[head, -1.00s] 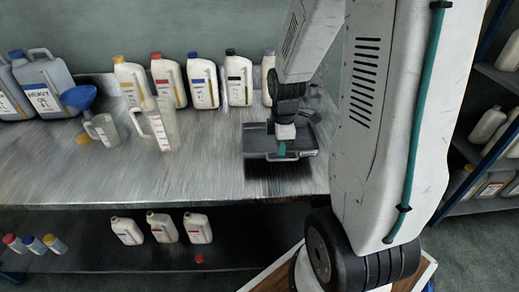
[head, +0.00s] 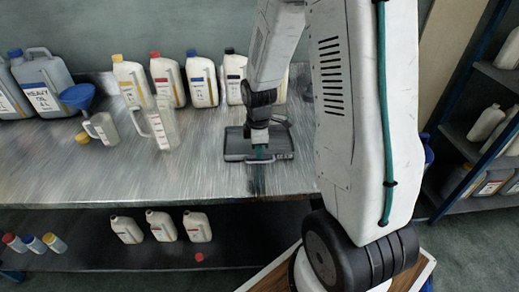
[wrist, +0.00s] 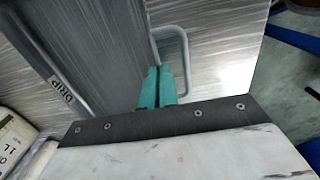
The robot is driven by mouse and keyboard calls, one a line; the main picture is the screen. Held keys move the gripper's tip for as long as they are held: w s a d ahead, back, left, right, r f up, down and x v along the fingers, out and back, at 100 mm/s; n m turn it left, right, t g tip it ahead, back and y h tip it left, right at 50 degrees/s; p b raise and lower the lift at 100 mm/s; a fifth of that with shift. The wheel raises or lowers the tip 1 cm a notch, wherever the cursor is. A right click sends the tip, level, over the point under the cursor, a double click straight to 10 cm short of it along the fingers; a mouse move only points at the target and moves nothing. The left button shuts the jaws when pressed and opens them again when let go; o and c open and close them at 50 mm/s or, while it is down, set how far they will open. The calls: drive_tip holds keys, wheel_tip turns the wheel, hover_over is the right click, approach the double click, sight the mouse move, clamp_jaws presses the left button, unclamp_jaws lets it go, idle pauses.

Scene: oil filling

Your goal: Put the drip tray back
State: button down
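The dark grey drip tray (head: 234,146) is at the right part of the metal bench, in front of the bottle row. It looks level, on or just above the bench top; I cannot tell if it touches. In the wrist view, the tray (wrist: 98,45) fills the upper left, with a "DRIP" label on its rim. My gripper (head: 261,153) points down at the tray's front edge. Its teal fingers (wrist: 158,88) are close together at the tray's edge, beside a grey loop handle (wrist: 184,60). The exact grip point is hidden.
Several capped oil bottles (head: 202,84) line the back of the bench (head: 190,182). A clear jug (head: 160,125), a smaller jug (head: 101,129) and a blue funnel (head: 78,96) stand left of the tray. Bare bench lies in front. A shelf rack (head: 480,140) is at right.

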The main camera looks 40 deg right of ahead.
drive_tip(key=shift+f, duration=0.15)
drive_tip(key=c, duration=1.7)
unclamp_jaws()
wheel_tip(320, 180, up, 12)
drive_tip(key=shift+s+a+r+m+t, duration=0.2)
drive_tip(key=shift+s+a+r+m, duration=1.9)
drive_tip(key=shift+s, duration=1.45)
drive_tip(key=shift+s+a+r+m+t, duration=0.2)
drive_tip(key=shift+s+a+r+m, duration=1.85)
drive_tip(key=shift+s, duration=1.5)
drive_tip(key=shift+s+a+r+m+t, duration=0.2)
drive_tip(key=shift+s+a+r+m, duration=1.85)
drive_tip(key=shift+s, duration=1.5)
drive_tip(key=shift+d+r+n, duration=0.2)
drive_tip(key=shift+r+n, duration=0.15)
drive_tip(key=shift+n, duration=0.25)
